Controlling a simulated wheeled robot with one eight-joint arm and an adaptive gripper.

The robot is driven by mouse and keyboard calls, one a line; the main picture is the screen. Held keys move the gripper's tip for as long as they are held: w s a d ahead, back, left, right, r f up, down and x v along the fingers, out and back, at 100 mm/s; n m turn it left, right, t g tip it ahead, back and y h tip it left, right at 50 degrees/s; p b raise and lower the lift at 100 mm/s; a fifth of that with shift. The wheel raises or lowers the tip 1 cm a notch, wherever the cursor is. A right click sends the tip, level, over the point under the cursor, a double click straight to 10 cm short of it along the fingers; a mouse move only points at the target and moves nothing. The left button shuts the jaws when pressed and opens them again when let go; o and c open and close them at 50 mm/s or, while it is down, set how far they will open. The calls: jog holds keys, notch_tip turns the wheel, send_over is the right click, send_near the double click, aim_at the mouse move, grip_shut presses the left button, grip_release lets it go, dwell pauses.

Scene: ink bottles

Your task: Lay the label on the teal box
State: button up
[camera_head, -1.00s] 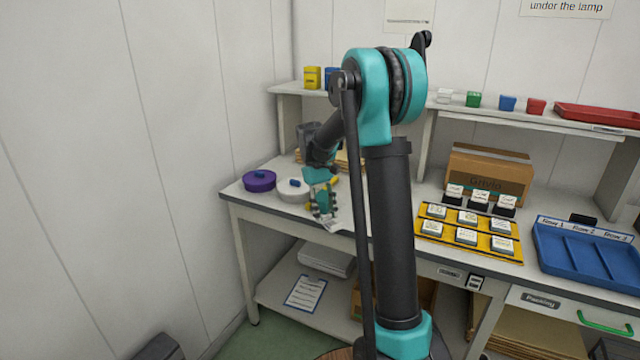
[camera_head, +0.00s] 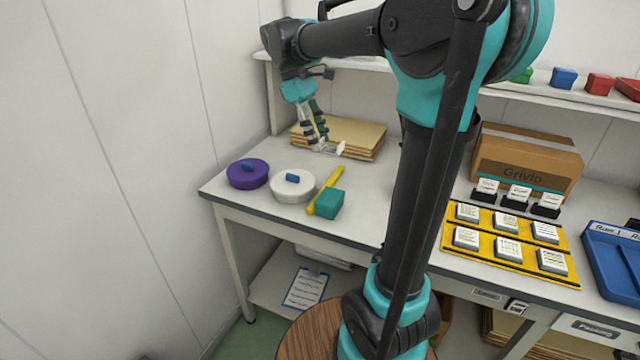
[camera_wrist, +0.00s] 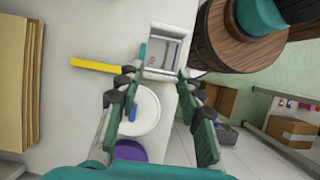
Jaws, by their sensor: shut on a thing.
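The teal box (camera_head: 329,204) stands on the bench near its front edge, beside a yellow bar. My gripper (camera_head: 322,146) is above the bench, up and behind the box in the head view. It is shut on a small white label (camera_head: 331,148). In the wrist view, the label (camera_wrist: 166,50) shows as a pale square with grey marks between the fingertips of my gripper (camera_wrist: 163,72). A teal sliver beside the label seems to be the box (camera_wrist: 142,51); the rest of it is hidden there. The label is clear of the box.
A white round container (camera_head: 292,187) and a purple one (camera_head: 247,174) stand left of the box. The yellow bar (camera_head: 326,190) lies against it. Brown sheets (camera_head: 355,138) are stacked behind. Yellow trays with labelled tiles (camera_head: 487,238) and a carton (camera_head: 525,162) are at right.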

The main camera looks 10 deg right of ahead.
aim_at(323, 195)
notch_tip(323, 195, down, 15)
jog(key=shift+r, duration=0.2)
dwell(0.4)
jog(key=o, duration=0.3)
jog(key=shift+f, duration=0.1)
jog(key=o, duration=0.5)
jog(key=shift+c, duration=0.2)
jog(key=v, duration=1.2)
